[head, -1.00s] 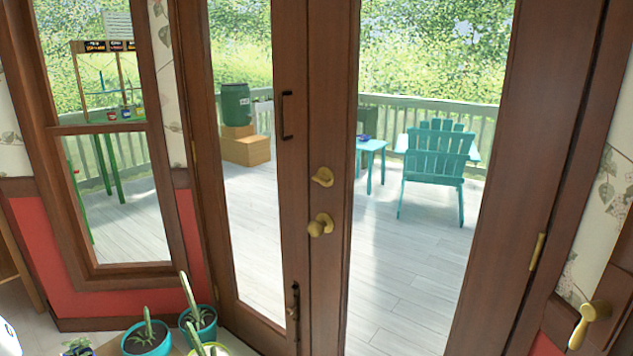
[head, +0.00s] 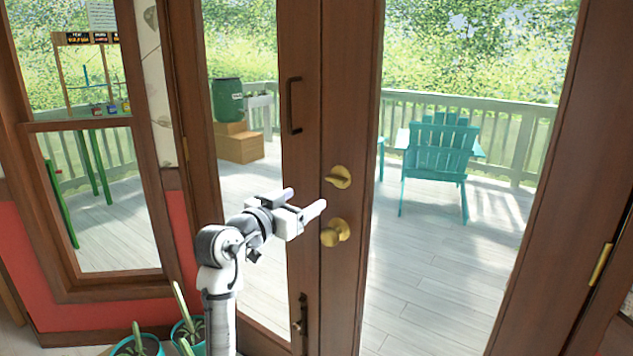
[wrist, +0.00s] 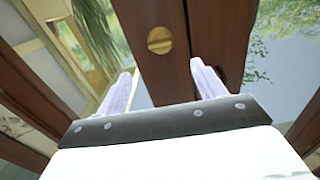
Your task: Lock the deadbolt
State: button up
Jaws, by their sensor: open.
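The deadbolt (head: 338,177) is a brass round plate with a thumb-turn on the brown door frame, above a brass door knob (head: 335,232). In the wrist view a brass round piece with a bar across it, which looks like the deadbolt (wrist: 160,40), lies ahead, between and beyond the two fingers. My gripper (head: 306,201) is open and empty, just left of and slightly below the deadbolt in the head view. It also shows in the wrist view (wrist: 160,85). The fingers appear apart from the brass; the exact gap is hard to tell.
The glass double door (head: 440,250) is closed, with a dark pull handle (head: 294,105) above left and a lower bolt (head: 301,315). Potted plants (head: 137,345) stand at the lower left, near my arm. The deck and teal chair (head: 438,160) are outside.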

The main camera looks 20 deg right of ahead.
aim_at(333, 182)
jog(key=p+x, duration=0.3)
jog(key=x, duration=1)
jog(key=shift+r, duration=0.1)
jog(key=c, duration=1)
